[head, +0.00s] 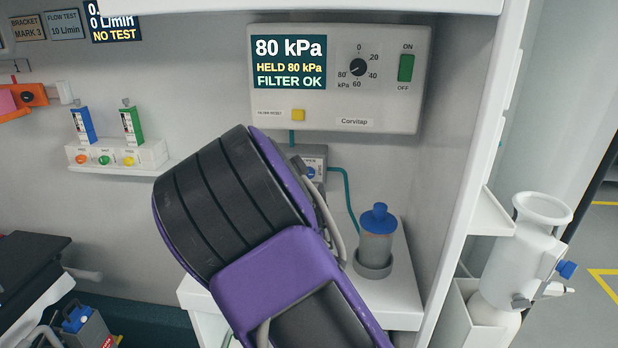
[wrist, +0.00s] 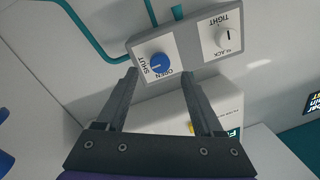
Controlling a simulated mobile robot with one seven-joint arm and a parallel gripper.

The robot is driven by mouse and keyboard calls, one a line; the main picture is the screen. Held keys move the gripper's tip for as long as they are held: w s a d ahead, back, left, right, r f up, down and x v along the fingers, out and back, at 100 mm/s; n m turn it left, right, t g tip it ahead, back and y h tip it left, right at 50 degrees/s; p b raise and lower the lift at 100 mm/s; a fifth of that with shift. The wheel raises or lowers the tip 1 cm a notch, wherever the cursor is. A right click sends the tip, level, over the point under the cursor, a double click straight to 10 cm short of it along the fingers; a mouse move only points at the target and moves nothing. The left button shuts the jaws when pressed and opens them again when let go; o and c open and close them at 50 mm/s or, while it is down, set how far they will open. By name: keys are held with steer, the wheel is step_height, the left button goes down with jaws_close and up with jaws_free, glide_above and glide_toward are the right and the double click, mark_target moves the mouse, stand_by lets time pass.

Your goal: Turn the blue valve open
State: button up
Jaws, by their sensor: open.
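The blue valve (wrist: 160,64) is a round knob on a grey box with a white plate, between the labels SHUT and OPEN. Its pointer is too small to read surely. In the head view the blue valve (head: 311,173) shows just right of my arm, on the small box under the suction panel. My gripper (wrist: 160,74) is open and empty in the wrist view. Its fingertips point at the box, one to each side of the blue knob, and seem short of it.
A second knob (wrist: 222,37), marked SLACK and TIGHT, sits beside the valve. Teal tubes run from the box. The suction panel (head: 340,75) reads 80 kPa, above it. A blue-lidded canister (head: 377,240) stands close on the right. A white wall edge (head: 470,160) bounds the right side.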

mark_target(309, 174)
steer(key=w, duration=0.4)
steer(key=shift+w+a, duration=0.15)
steer(key=shift+w, duration=0.25)
jaws_close()
